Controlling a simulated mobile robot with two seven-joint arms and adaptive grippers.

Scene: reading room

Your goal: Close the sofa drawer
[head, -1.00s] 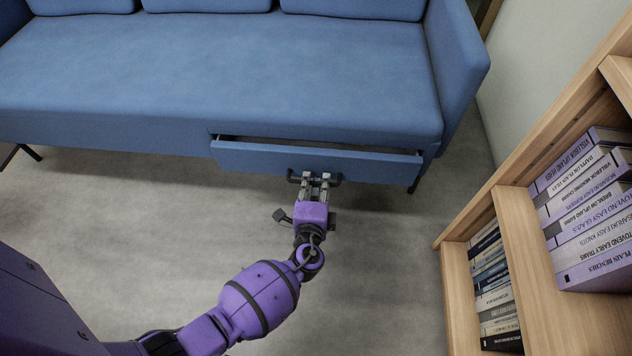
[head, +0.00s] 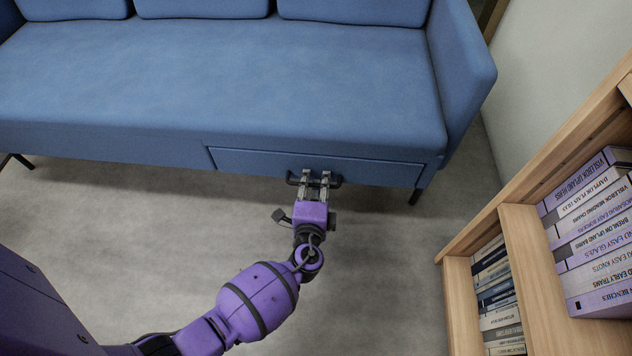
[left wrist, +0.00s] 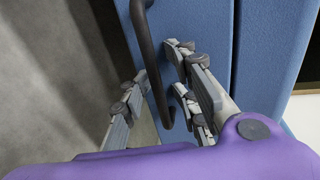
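The sofa drawer (head: 250,161) is a long blue front under the right part of the blue sofa seat (head: 230,80). Its front sits flush with the sofa base, and no opening shows along its top edge. A dark bar handle (head: 337,181) is on the front; it also shows in the left wrist view (left wrist: 150,55). My left gripper (head: 315,178) is at the handle. In the left wrist view its grey fingers (left wrist: 158,92) stand apart, on either side of the bar. Whether they touch it I cannot tell. My right gripper is not in view.
A wooden bookshelf (head: 520,235) with several rows of books (head: 590,225) stands close on the right. The grey floor (head: 110,230) in front of the sofa is clear. A dark sofa leg (head: 414,197) stands right of the drawer.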

